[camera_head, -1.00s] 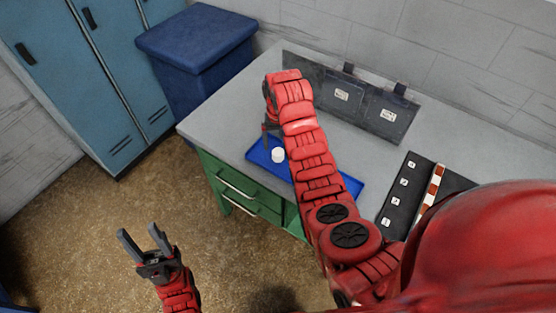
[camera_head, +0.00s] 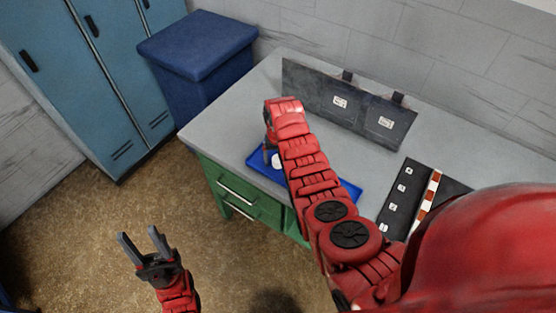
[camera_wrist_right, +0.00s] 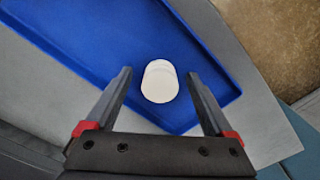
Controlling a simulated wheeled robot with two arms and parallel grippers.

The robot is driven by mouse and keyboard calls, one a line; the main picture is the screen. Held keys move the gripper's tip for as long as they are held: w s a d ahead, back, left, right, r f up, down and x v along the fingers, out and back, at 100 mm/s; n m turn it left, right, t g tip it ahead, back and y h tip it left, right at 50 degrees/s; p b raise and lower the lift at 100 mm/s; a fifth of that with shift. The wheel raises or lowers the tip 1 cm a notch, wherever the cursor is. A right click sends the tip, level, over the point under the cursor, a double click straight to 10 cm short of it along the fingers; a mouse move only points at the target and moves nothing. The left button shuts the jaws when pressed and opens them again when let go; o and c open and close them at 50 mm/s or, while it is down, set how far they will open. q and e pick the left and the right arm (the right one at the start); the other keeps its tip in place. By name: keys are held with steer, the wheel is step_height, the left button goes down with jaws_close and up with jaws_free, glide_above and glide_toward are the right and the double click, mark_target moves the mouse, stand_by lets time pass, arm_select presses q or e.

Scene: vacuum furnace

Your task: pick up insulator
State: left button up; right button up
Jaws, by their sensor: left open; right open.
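The insulator is a small white cylinder (camera_wrist_right: 159,82) standing on a blue tray (camera_wrist_right: 215,62). In the right wrist view it sits between the two open fingers of my right gripper (camera_wrist_right: 160,98), near their tips, with gaps on both sides. In the head view the insulator (camera_head: 277,160) is partly hidden behind my right arm, and the tray (camera_head: 346,191) shows around the arm. My right gripper (camera_head: 268,150) is mostly hidden there. My left gripper (camera_head: 143,244) is open and empty over the floor, left of the table.
The grey table (camera_head: 235,110) stands on green drawers (camera_head: 237,192). A dark upright panel (camera_head: 345,105) stands at its back. A black board with labels (camera_head: 405,190) and a red-white strip lies at the right. A blue bin (camera_head: 195,60) and blue lockers (camera_head: 85,75) stand at the left.

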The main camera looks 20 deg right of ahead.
jaws_close()
stand_by(0.4)
steer(key=shift+w+r, duration=0.1)
